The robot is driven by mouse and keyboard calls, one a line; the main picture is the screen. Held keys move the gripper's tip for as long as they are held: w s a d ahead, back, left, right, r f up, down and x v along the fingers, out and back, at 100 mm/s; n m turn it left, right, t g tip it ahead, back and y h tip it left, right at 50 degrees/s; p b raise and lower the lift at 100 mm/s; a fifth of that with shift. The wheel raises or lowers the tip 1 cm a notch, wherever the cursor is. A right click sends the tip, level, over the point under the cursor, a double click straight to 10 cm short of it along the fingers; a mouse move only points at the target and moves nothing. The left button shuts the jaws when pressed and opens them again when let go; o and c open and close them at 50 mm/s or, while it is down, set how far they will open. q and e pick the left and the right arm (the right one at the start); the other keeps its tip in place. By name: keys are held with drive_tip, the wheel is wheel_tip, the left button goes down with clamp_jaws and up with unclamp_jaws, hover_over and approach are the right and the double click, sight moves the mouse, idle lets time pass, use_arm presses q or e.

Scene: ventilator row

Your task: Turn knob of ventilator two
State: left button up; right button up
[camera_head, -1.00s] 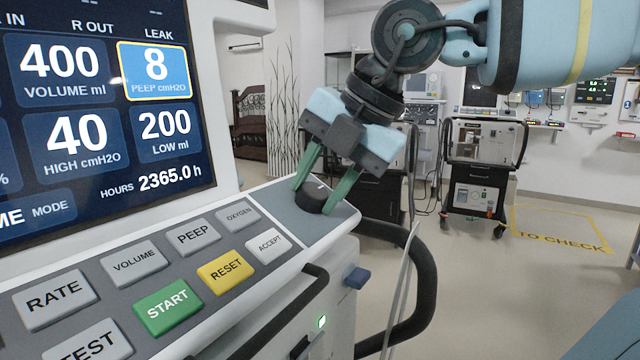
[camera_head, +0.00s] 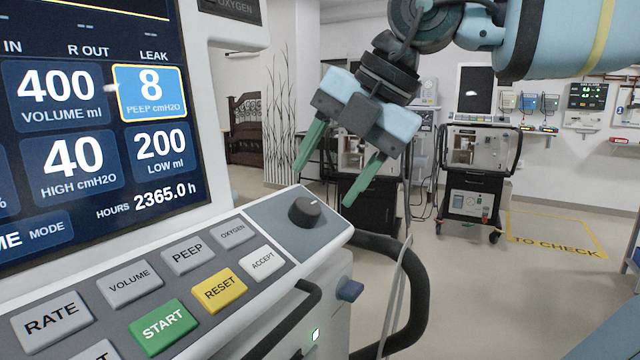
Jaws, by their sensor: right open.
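The ventilator (camera_head: 232,268) fills the left and front of the head view, with its screen (camera_head: 95,120) and a sloped button panel. Its dark round knob (camera_head: 306,212) sits at the panel's right end with a small light mark on its top. The PEEP tile (camera_head: 150,92) is highlighted and reads 8 cmH2O. My right gripper (camera_head: 326,181) comes in from the upper right. Its green fingers are spread apart and empty, above and to the right of the knob, clear of it. My left gripper is not in view.
Buttons such as START (camera_head: 163,325), RESET (camera_head: 220,288) and ACCEPT (camera_head: 262,263) lie left of the knob. A black handle (camera_head: 415,300) curves out at the machine's right side. Another ventilator cart (camera_head: 478,180) stands farther back. Open floor lies to the right.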

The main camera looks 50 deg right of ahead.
drive_tip(key=shift+v, duration=1.45)
drive_tip(key=shift+p, duration=0.3)
